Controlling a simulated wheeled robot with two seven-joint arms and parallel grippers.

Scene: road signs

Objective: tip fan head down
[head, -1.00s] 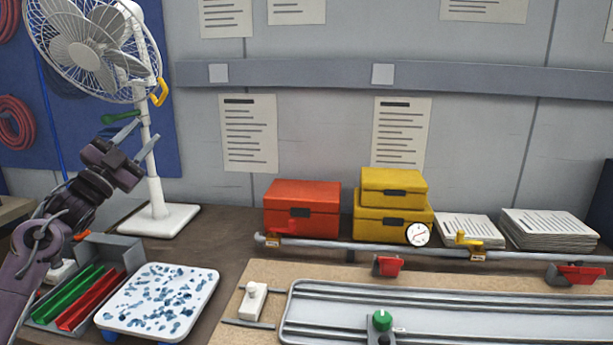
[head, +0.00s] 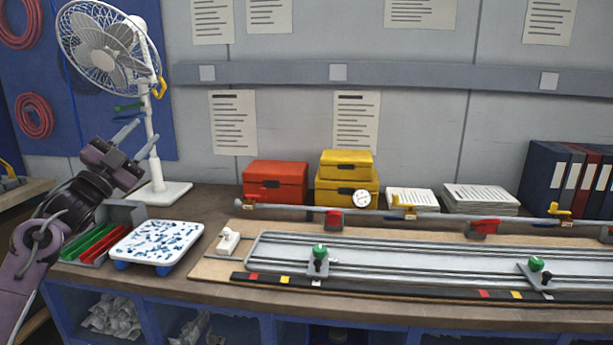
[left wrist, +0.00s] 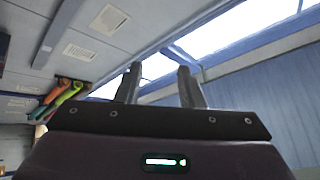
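The white fan (head: 108,45) stands at the back left of the bench, with its caged head on a white pole and a flat square base (head: 160,193). Its head faces forward and looks tilted slightly up. A yellow handle (head: 160,87) sticks out behind the head, and a green lever (head: 128,107) sits on the pole below. My left gripper (head: 138,136) is in front of the pole, below the fan head. Its fingers are apart and empty, and they also show apart in the left wrist view (left wrist: 160,88). The fan is not visible in the wrist view. My right gripper is not in view.
A tray with green and red bars (head: 90,243) and a white speckled plate (head: 158,242) lie near my left arm. Red (head: 275,182) and yellow (head: 346,185) boxes stand right of the fan. A long rail fixture (head: 420,262) fills the bench's right side.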

